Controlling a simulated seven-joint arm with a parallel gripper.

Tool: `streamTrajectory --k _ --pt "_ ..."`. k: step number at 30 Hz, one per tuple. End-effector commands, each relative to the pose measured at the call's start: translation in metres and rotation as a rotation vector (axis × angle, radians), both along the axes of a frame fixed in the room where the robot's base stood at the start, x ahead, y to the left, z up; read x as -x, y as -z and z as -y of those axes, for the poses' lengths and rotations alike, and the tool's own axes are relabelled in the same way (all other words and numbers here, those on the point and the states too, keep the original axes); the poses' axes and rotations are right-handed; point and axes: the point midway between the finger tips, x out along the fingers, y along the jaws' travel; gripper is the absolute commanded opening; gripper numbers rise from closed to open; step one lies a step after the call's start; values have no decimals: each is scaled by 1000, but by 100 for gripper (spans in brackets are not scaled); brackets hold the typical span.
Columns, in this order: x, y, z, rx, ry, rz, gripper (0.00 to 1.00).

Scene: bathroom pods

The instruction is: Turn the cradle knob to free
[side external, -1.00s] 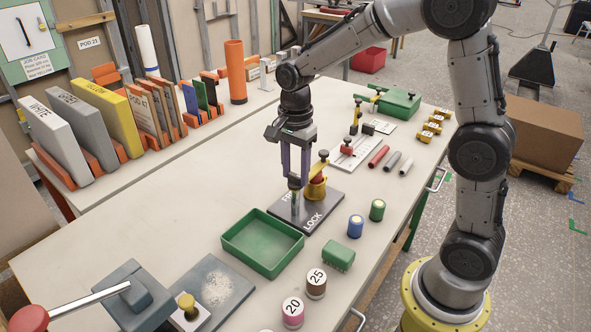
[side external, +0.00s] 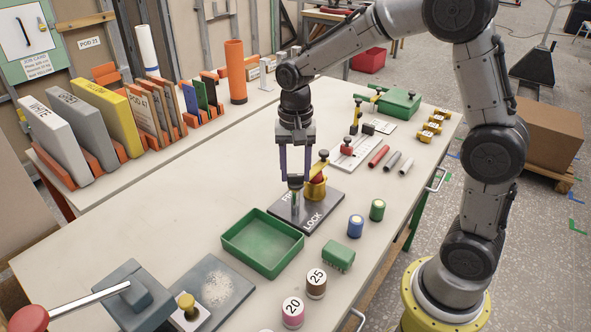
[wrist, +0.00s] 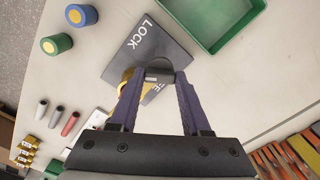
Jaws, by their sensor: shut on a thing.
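The cradle is a dark grey plate (side external: 325,208) on the table, lettered LOCK toward its front and FREE, partly hidden, toward its back left. It also shows in the wrist view (wrist: 168,35). A dark-topped knob (wrist: 159,68) stands on the plate. My gripper (side external: 295,179) points straight down and is shut on this knob, with one purple finger on each side; its tips also show in the wrist view (wrist: 158,77). A yellow cup-like holder (side external: 315,188) with a red part stands right beside the knob. Which word the knob points at cannot be told.
A green tray (side external: 262,242) lies just in front of the plate. Blue (side external: 356,226) and green (side external: 377,210) cylinders stand to its right. A white rack (side external: 352,153) and several coloured rods lie behind. The table's left middle is clear.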

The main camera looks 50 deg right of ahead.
Motion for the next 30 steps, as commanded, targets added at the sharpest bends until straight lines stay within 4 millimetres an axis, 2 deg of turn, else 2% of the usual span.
streamTrajectory --k 18,30 --pt "0 -2 0 0 -582 3 0" --pt "0 -2 0 0 -862 3 0"
